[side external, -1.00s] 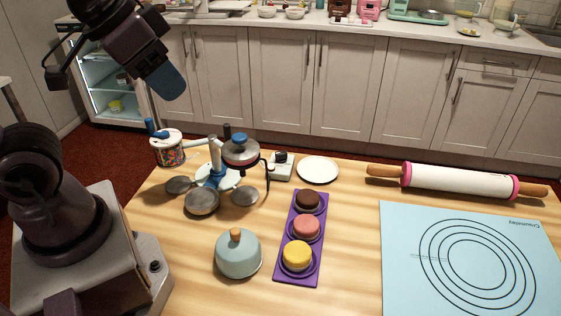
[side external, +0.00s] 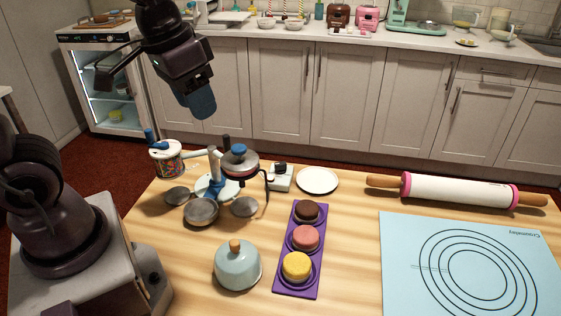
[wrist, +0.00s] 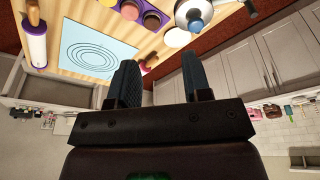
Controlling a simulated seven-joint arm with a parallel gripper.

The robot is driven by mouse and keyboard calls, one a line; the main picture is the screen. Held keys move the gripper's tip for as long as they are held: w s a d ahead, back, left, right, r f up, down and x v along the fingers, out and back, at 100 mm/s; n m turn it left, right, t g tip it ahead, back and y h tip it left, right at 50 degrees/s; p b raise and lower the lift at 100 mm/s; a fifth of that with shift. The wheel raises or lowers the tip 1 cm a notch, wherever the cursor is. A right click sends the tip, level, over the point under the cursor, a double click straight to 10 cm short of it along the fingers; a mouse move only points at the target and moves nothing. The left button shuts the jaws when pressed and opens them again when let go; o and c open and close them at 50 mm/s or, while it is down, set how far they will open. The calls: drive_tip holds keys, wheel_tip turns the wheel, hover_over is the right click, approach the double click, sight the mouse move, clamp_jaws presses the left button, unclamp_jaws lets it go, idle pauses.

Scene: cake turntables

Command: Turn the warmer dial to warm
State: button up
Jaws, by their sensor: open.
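A small white box with a black knob on top (side external: 281,177) stands at the back of the table. It looks like the warmer and its dial, but the dial's markings are too small to read. A dark-bodied pot with a blue lid knob (side external: 239,165) stands just left of it and also shows in the wrist view (wrist: 195,10). My gripper (side external: 200,105) hangs in the air above and left of the pot, well clear of the box. In the wrist view its two fingers (wrist: 158,62) are apart with nothing between them.
A stand with several round pans (side external: 202,212) and a sprinkle jar (side external: 167,160) crowd the back left. A white plate (side external: 317,180) lies right of the box. A purple tray (side external: 287,285) holds three cakes. A grey dome (side external: 238,266), rolling pin (side external: 455,190) and blue mat (side external: 400,275) lie nearer.

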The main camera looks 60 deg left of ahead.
drive_tip(key=w+a+f+g, duration=0.1)
drive_tip(key=w+a+f, duration=0.15)
drive_tip(key=w, duration=0.25)
drive_tip(key=w+a+f+g, duration=0.2)
drive_tip(key=w+f, duration=0.2)
drive_tip(key=w, duration=0.2)
drive_tip(key=m, duration=0.4)
hover_over(281, 163)
wheel_tip(281, 163, down, 10)
wheel_tip(281, 163, down, 12)
drive_tip(key=shift+r, duration=0.1)
clamp_jaws()
